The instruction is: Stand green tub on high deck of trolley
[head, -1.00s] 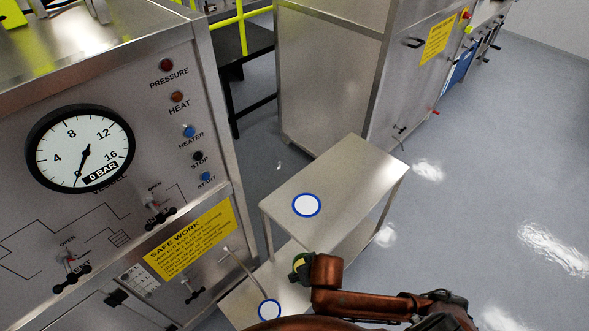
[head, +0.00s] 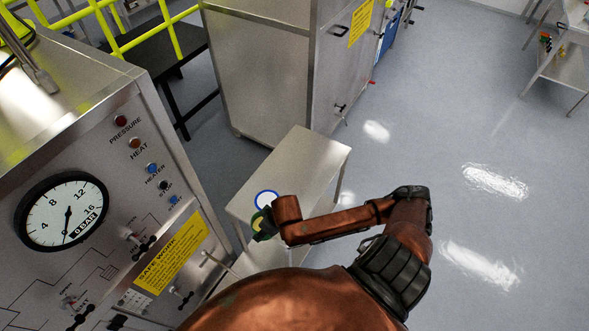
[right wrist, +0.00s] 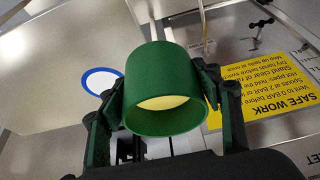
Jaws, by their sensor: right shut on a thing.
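The green tub (right wrist: 165,70) sits between the fingers of my right gripper (right wrist: 163,88), which is shut on it. Its open end with a pale yellow inside faces the wrist camera. In the head view the tub (head: 259,222) is mostly hidden by my right gripper (head: 264,226). It shows by the near left part of the trolley's high deck (head: 302,165), just below a blue-ringed white disc (head: 266,200). The disc also shows left of the tub in the right wrist view (right wrist: 101,81). I cannot tell the tub's height over the deck. My left gripper is out of view.
A steel panel with a pressure gauge (head: 62,212), valve handles and a yellow safe work sign (head: 172,253) stands close left of the trolley. A steel cabinet (head: 262,75) stands behind it.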

